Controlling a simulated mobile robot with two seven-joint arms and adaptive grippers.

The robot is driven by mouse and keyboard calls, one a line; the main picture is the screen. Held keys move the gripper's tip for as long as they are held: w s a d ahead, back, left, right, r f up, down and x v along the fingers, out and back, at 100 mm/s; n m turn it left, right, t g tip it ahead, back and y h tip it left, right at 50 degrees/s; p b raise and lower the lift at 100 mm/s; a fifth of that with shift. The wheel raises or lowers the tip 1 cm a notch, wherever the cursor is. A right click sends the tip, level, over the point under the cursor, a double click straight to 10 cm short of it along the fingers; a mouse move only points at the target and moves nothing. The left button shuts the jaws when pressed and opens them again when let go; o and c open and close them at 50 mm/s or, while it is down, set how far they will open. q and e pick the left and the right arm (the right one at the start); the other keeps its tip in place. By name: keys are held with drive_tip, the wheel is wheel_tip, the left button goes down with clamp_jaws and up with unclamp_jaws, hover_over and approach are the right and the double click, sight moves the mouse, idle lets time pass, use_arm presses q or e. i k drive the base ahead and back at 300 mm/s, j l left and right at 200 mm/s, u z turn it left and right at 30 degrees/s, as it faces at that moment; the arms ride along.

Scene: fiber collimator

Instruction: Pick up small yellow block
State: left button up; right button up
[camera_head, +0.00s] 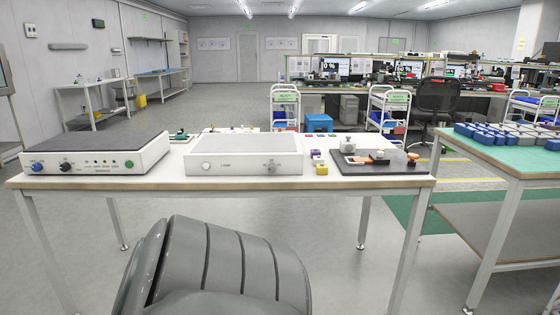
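A small yellow block (321,170) sits near the front edge of the white table (330,184), right of the middle. It stands between the wide white box (244,157) and the black tray (372,163). A purple block (318,161) is just behind it, and another small pale block (315,153) is behind that; whether they touch is too small to tell. Neither of my grippers is in view.
A larger white device with knobs (95,157) fills the table's left end. The black tray holds a metallic part (347,145) and other small parts. At right, a green-topped table (510,160) carries several blue blocks. Little free room surrounds the yellow block.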

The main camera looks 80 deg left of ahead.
sight(321, 169)
drive_tip(key=u, duration=2.2)
